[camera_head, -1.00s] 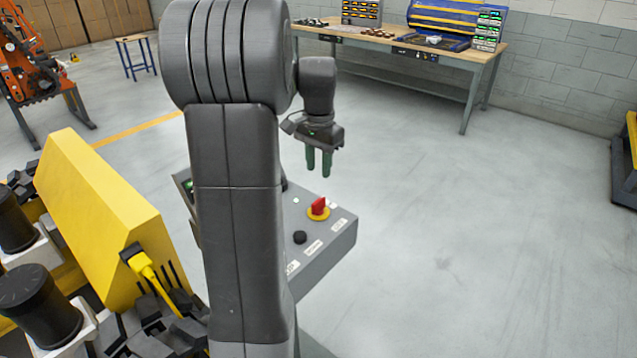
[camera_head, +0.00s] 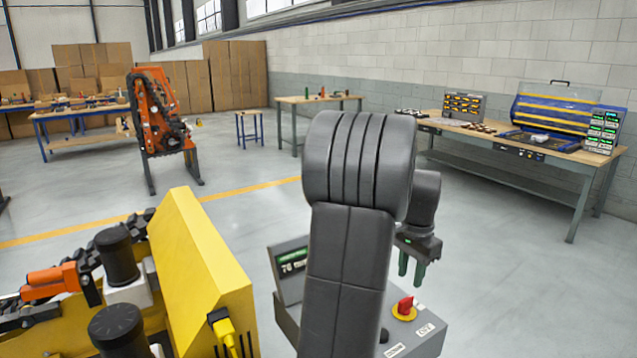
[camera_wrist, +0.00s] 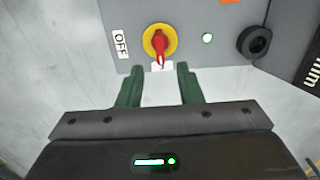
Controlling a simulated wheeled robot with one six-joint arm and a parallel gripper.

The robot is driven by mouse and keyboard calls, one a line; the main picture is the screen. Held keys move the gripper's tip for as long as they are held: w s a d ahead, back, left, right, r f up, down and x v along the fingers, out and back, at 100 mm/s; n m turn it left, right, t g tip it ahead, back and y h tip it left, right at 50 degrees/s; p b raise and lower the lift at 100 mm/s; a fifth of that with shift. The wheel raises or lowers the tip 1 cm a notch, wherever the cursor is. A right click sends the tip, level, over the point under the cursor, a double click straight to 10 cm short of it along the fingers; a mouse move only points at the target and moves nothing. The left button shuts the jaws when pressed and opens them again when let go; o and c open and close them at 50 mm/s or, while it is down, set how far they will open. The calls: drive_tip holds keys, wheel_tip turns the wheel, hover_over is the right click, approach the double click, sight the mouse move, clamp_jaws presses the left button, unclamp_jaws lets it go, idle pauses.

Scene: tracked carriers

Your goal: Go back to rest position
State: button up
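My gripper (camera_head: 411,268) hangs from my dark grey arm, with its two green fingers pointing down above a grey control panel (camera_head: 432,338). In the wrist view the fingers of my gripper (camera_wrist: 158,84) are apart with nothing between them. The panel has a red rotary switch on a yellow ring (camera_wrist: 160,42), just beyond the fingertips and apart from them. An OFF label (camera_wrist: 121,44) is left of the switch, and a black knob (camera_wrist: 254,41) is to its right. My arm hides part of the panel in the head view.
A yellow machine housing (camera_head: 205,270) with black cylinders stands at the left, close to the panel. A workbench (camera_head: 500,146) with displays is at the back right. An orange machine (camera_head: 160,120) stands at the back left. The floor at the right is clear.

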sight(407, 299)
wheel_tip(407, 299, down, 9)
drive_tip(key=shift+r, duration=0.2)
drive_tip(key=shift+r, duration=0.1)
